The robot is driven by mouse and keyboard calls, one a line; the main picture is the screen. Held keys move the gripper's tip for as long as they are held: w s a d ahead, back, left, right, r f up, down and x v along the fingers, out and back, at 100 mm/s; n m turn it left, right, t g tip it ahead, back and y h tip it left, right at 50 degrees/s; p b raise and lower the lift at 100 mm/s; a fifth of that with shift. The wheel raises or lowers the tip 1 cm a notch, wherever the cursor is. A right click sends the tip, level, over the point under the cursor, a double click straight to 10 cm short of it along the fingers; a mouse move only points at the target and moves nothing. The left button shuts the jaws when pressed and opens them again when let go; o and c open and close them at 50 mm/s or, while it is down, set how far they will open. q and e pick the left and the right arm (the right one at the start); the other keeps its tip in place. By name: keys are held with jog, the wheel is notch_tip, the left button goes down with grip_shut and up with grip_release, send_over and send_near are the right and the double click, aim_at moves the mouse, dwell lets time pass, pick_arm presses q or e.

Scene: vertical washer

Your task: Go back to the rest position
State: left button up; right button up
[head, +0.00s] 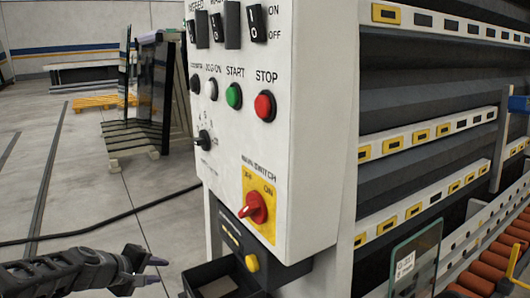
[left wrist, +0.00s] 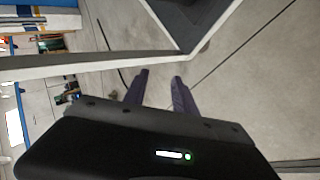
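My left gripper (head: 157,270) is at the lower left of the head view, to the left of the white control panel (head: 225,140) and apart from it. Its two fingers stand apart with nothing between them. The left wrist view also shows this left gripper (left wrist: 160,80) open and empty, with bare floor beyond the fingertips. My right gripper is in neither view.
The panel carries a red main switch (head: 253,208), a green start button (head: 234,96) and a red stop button (head: 265,106). A black bin (head: 195,280) sits below it. A black cable (head: 130,212) crosses the floor. Glass sheets (head: 160,85) stand behind.

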pick_arm(q)
jog(key=s+d+f+m+g+y, duration=0.1)
jog(key=s+f, duration=0.1)
jog(key=f, duration=0.5)
jog(key=s+d+f+m+g, duration=0.1)
jog(key=s+d+f, duration=0.1)
jog(key=f, duration=0.5)
jog(key=s+d+f+m+g, duration=0.1)
jog(key=s+d+f+m, duration=0.2)
jog(key=s+d+f, duration=0.35)
jog(key=s+d+f+m+g, duration=0.2)
jog(key=s+d+f, duration=0.2)
jog(key=s+f, duration=0.55)
jog(key=s+d+f+m+g+p, duration=0.1)
jog(key=s+d+f, duration=0.15)
jog(key=s, duration=0.25)
jog(key=s+d+f+m+g+h, duration=0.1)
jog(key=s+d, duration=0.2)
jog(key=s, duration=0.3)
jog(key=s+d+f+m+g+p, duration=0.1)
jog(key=s+d+f+g, duration=0.1)
jog(key=s, duration=0.3)
notch_tip(320, 180, up, 15)
jog(key=p, duration=1.4)
jog(key=shift+w+r+t, duration=0.2)
jog(key=shift+w+t, duration=0.1)
jog(key=shift+w, duration=0.05)
jog(key=shift+c, duration=0.4)
